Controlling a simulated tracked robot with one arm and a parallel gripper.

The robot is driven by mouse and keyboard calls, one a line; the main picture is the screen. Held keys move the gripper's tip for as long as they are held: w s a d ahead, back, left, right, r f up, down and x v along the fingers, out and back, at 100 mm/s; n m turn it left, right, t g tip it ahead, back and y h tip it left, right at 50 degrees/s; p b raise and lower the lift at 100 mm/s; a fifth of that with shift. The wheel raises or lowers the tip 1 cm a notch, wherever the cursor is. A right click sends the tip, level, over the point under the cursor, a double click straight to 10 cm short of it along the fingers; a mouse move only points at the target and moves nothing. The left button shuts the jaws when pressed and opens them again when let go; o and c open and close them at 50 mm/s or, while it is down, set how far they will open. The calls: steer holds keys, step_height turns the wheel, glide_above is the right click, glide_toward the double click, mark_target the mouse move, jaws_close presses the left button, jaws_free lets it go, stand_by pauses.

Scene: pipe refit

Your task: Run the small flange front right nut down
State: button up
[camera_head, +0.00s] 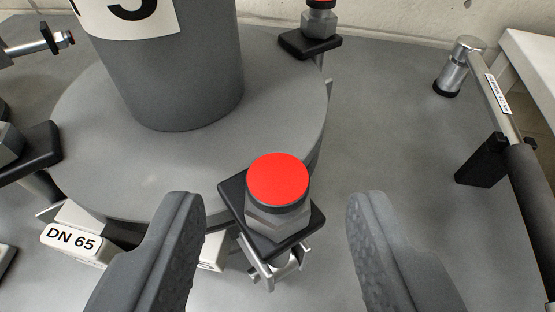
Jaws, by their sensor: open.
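The small flange (190,165) is a grey disc with a thick grey pipe stub (190,75) rising from it. At its front right edge sits a nut (277,220), a grey hex with a red cap on top, over a dark square plate (312,222). A metal bracket shows below the plate. My gripper (274,205) is open, its two grey fingers one to each side of the nut and apart from it. Nothing is between the fingers except the nut in view; I cannot tell the height gap. A label "DN 65" (71,243) is at the lower left.
Another red-capped nut (319,22) on a dark plate stands at the back right of the flange. A further dark plate (38,148) is at the left. A metal-headed tool (490,85) with a dark grip rests in a black holder (484,163) at the right. Bare grey surface lies between.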

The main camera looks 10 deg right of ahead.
steer(key=shift+x, duration=0.8)
steer(key=shift+c, duration=0.3)
jaws_close()
steer(key=shift+r+p, duration=0.1)
steer(key=shift+p, duration=0.3)
steer(key=h+p, duration=0.1)
steer(key=m+h+p, duration=0.1)
steer(key=p, duration=0.1)
steer(key=shift+a+r+m, duration=0.1)
steer(key=shift+a+m, duration=0.1)
steer(key=shift+m, duration=0.1)
steer(key=m+g+h+p, duration=0.1)
steer(key=m+h+p, duration=0.1)
steer(key=p, duration=0.1)
steer(key=shift+w+a, duration=0.1)
steer(key=shift+w, duration=0.05)
steer(key=shift+f+m+g+h+p, duration=0.3)
steer(key=shift+m+h+p, duration=0.2)
steer(key=shift+p, duration=0.1)
